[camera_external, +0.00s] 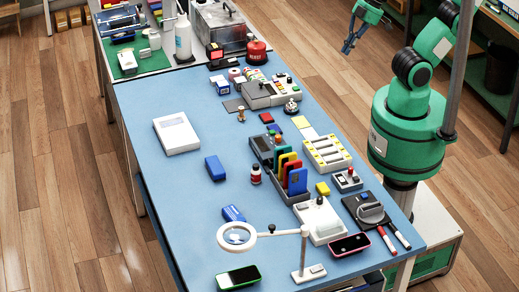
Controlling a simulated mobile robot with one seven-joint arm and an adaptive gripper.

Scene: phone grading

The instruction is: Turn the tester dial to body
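A black box with a large grey round disc (371,212) lies at the table's right edge; it may be the tester dial, but its markings are too small to read. A white box with a small dark knob (321,219) stands just left of it and could also be the tester. No word "body" is legible. My gripper (349,46) hangs at the top of the view, past the table's right edge, far from both boxes. It appears empty; its fingers are too small to tell whether they are open or shut.
A magnifier ring (237,236) on a stand reaches across the front of the blue table (190,185). A red-edged phone (349,245) and markers (387,240) lie near the boxes. A rack of coloured phones (289,178) stands behind. The table's left side is largely clear.

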